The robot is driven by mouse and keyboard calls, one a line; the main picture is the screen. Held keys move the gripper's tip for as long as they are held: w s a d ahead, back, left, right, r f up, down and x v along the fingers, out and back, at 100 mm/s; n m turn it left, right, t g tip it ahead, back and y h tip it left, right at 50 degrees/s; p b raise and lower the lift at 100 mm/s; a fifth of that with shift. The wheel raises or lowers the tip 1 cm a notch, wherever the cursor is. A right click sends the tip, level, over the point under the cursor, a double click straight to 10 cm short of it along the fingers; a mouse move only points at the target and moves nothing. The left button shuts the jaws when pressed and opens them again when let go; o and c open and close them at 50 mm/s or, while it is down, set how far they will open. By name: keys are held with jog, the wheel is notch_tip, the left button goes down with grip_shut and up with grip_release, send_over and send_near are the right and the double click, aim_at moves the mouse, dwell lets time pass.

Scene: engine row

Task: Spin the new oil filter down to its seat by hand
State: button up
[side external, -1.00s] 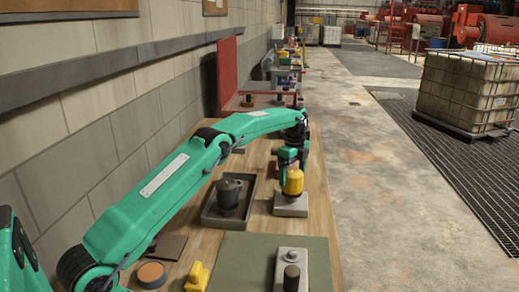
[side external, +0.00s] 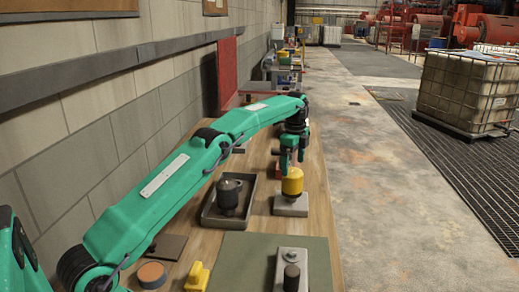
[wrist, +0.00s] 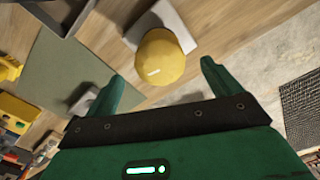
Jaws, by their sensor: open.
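The yellow oil filter (side external: 292,182) stands upright on a grey block (side external: 291,206) on the wooden bench. Its rounded yellow top also shows in the wrist view (wrist: 161,57), in front of the gap between my fingers. My gripper (side external: 291,160) is just above the filter in the side view. Its two green fingers are spread apart in the wrist view (wrist: 163,80) with nothing between them. Whether the filter's lower edge touches the block's face cannot be told.
A dark tray (side external: 212,218) holding a black filter (side external: 229,194) is to the left. A green mat (side external: 232,262) with a grey block and black stub (side external: 291,278) lies nearer. An orange-topped round part (side external: 152,274) and a yellow piece (side external: 197,276) are at the front left. The right bench edge is close.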

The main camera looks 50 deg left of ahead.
aim_at(292, 181)
jog(key=n, duration=1)
jog(key=shift+n, duration=0.3)
jog(key=n, duration=0.3)
jog(key=shift+n, duration=0.4)
jog(key=shift+f, duration=0.1)
jog(key=shift+f, duration=3.8)
